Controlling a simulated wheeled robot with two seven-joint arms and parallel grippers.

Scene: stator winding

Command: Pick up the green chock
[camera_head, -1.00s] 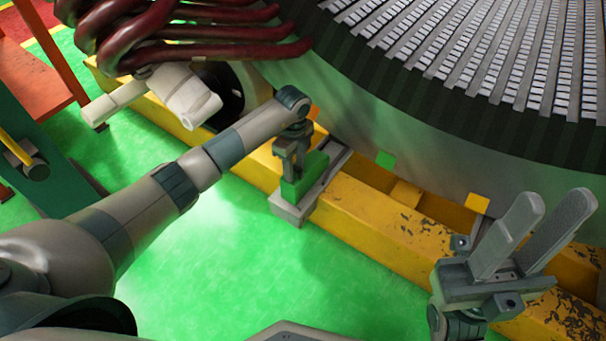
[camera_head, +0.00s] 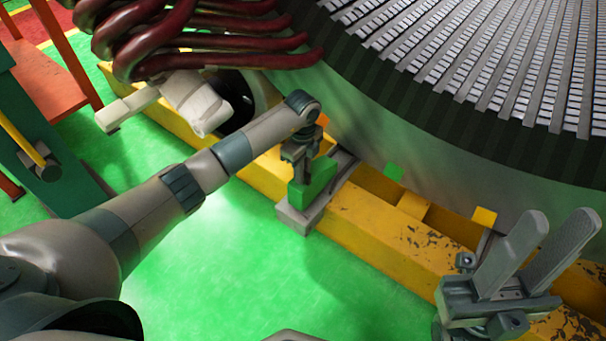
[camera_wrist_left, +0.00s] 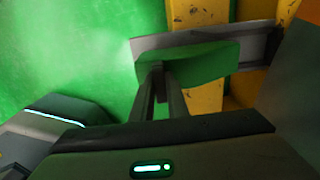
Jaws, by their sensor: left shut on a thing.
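The green chock (camera_head: 315,184) is a small green block in the middle of the head view. My left gripper (camera_head: 299,170) points down and is shut on the chock. In the left wrist view the chock (camera_wrist_left: 195,64) lies at the tips of the fingers (camera_wrist_left: 160,85), with the grey plate (camera_wrist_left: 262,45) behind it. My right gripper (camera_head: 520,265) is at the lower right, its two long grey fingers apart and empty.
A yellow beam (camera_head: 365,235) runs diagonally under the large round stator (camera_head: 400,140). Dark red coils (camera_head: 200,45) hang at the upper left, near my left arm. A green and orange stand (camera_head: 45,110) is at the far left. Green floor lies open in front.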

